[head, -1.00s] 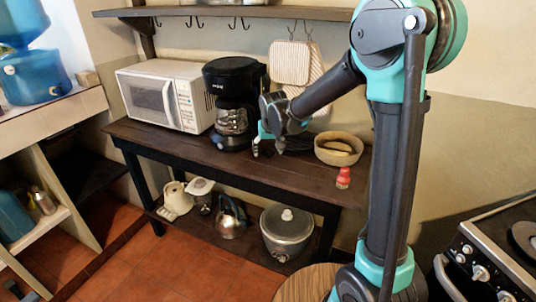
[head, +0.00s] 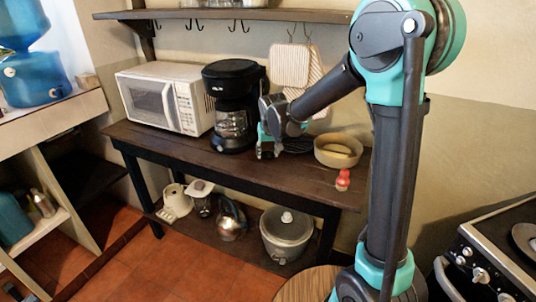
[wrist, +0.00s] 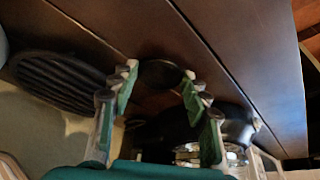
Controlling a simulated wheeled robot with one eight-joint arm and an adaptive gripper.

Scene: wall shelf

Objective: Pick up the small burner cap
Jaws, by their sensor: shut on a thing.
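The small burner cap (wrist: 160,73) is a dark round disc between my fingertips in the wrist view, at the wooden table top. My gripper (wrist: 159,84) is shut on it, with one finger on each side. In the head view my gripper (head: 268,152) is low over the table, just right of the coffee maker. I cannot make out the cap in the head view.
A black ribbed round plate (wrist: 60,80) lies beside my gripper. The coffee maker (head: 234,105) stands close on its left, then the white microwave (head: 165,97). The table's front is clear.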

